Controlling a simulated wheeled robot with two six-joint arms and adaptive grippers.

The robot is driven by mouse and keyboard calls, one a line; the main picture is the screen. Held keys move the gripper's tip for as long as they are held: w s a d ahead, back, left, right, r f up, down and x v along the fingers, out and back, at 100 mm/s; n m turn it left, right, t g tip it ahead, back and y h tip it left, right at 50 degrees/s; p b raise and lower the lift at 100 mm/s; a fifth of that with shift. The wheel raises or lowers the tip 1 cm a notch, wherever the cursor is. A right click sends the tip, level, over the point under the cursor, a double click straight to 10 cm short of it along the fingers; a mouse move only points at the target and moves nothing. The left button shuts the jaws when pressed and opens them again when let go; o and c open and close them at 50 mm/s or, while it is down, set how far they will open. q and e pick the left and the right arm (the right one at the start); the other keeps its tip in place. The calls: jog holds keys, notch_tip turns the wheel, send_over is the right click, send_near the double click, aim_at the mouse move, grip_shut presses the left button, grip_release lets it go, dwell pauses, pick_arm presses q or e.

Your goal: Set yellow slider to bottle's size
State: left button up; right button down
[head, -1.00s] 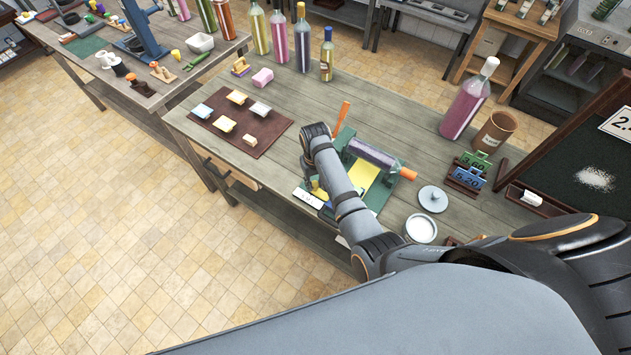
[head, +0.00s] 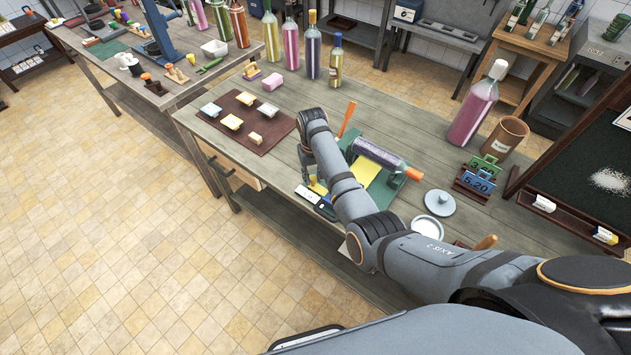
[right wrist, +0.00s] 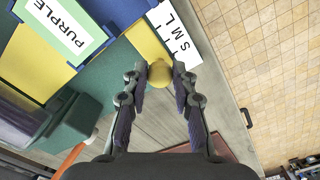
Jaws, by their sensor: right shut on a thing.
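The yellow slider's round knob (right wrist: 159,74) is between the fingertips of my right gripper (right wrist: 160,80), which is shut on it. In the head view my right gripper (head: 314,184) is at the left end of the green stand. A white strip marked S, M, L (right wrist: 176,32) lies beside the knob in the right wrist view; I cannot tell which letter the slider meets. A dark purple bottle (head: 379,154) with an orange cap lies on the green stand (head: 405,168). My left gripper is not in view.
A brown mat (head: 270,137) with several stamps lies left. A purple bottle (head: 477,105), a brown pot (head: 502,137) and price tags (head: 478,178) stand right. A white jar (head: 428,228) is near the front.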

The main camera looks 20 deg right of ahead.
jog(key=c, duration=1.4)
grip_release()
jog(key=shift+w+a, duration=0.1)
jog(key=shift+w, duration=0.05)
jog(key=o, duration=0.3)
jog(key=shift+o, duration=0.2)
jog(key=shift+r, duration=0.15)
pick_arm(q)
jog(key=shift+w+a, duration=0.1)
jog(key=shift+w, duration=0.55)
pick_arm(e)
notch_tip(320, 180, up, 12)
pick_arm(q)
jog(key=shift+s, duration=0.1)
pick_arm(e)
jog(key=shift+f, duration=0.2)
